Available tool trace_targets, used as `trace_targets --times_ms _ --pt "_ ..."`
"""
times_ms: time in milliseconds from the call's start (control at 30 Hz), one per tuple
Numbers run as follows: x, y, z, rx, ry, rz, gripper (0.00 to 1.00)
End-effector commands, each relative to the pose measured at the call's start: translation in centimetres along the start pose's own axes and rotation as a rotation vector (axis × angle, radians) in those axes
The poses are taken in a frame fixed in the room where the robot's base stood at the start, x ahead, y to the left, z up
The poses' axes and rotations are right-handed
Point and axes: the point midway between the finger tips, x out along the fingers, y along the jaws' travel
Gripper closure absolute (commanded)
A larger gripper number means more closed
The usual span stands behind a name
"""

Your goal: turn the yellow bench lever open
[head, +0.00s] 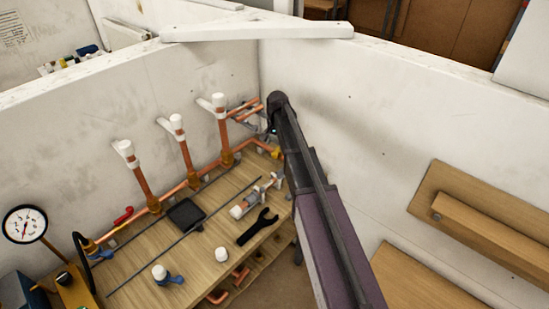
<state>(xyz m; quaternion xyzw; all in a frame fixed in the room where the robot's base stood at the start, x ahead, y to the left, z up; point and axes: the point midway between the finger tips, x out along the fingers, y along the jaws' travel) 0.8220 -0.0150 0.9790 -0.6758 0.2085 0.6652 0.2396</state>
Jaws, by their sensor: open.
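A small yellow piece (275,153), which looks like the yellow lever, shows at the far right end of the wooden bench (222,197), beside my arm. It is partly hidden, and its exact angle cannot be told. My gripper (256,123) is small and partly covered by my dark arm. It is open, up at the back corner by the copper pipes, above and a little left of the yellow piece. I cannot tell whether it touches anything.
Copper pipes with white caps (176,122) rise along the bench's back. A black wrench (258,227), a thin rod, a dark pad (186,213) and blue-handled valves lie on the bench. A pressure gauge (25,224) stands at left. White walls close in the corner; a wooden shelf (480,225) is at right.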

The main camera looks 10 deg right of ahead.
Motion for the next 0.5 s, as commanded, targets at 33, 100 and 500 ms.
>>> trace_targets --times_ms 33,100,500 --pt "0.8 0.0 0.0 0.000 0.000 0.000 0.31" --pt "1.4 0.0 0.0 0.000 0.000 0.000 0.31" --pt "4.3 0.0 0.0 0.000 0.000 0.000 0.31"
